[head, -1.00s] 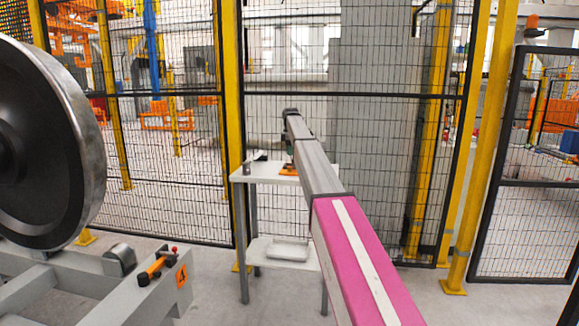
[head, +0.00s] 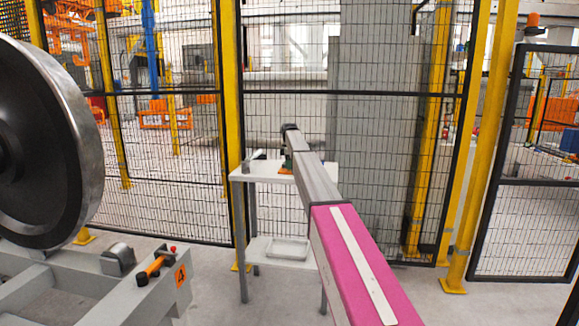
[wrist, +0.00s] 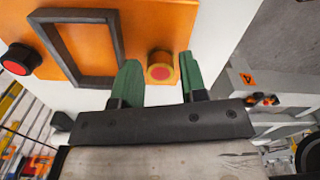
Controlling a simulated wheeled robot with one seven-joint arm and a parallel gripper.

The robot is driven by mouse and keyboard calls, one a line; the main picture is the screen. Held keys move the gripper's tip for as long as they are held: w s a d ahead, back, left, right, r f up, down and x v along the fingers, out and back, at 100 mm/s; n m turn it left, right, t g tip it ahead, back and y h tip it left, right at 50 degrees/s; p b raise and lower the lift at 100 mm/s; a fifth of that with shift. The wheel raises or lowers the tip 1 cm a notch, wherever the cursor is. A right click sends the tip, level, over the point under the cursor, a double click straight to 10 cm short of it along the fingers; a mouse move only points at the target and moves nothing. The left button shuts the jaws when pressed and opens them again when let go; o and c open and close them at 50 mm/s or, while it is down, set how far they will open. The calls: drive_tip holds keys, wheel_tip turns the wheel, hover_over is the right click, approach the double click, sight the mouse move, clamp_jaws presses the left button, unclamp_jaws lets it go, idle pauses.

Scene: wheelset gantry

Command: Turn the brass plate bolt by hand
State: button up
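In the wrist view, the brass bolt (wrist: 160,75), a short round piece with a red centre, stands at the lower edge of an orange plate (wrist: 165,25). My gripper (wrist: 159,62) is open, with one green finger on each side of the bolt. Narrow gaps seem to show between bolt and fingers; whether they overlap in depth I cannot tell. In the head view, the plate (head: 285,171) is a small orange patch on a white table. My gripper (head: 287,161) is mostly hidden there behind my arm.
A black rectangular frame (wrist: 118,45) and a red button (wrist: 20,59) are left of the bolt. The white table (head: 258,178) stands before a mesh fence (head: 280,110). A large wheel (head: 85,130) on a grey stand (head: 130,300) is at the left.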

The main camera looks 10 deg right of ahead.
drive_tip(key=shift+f, duration=0.2)
drive_tip(key=c, duration=0.7)
drive_tip(key=shift+o, duration=0.2)
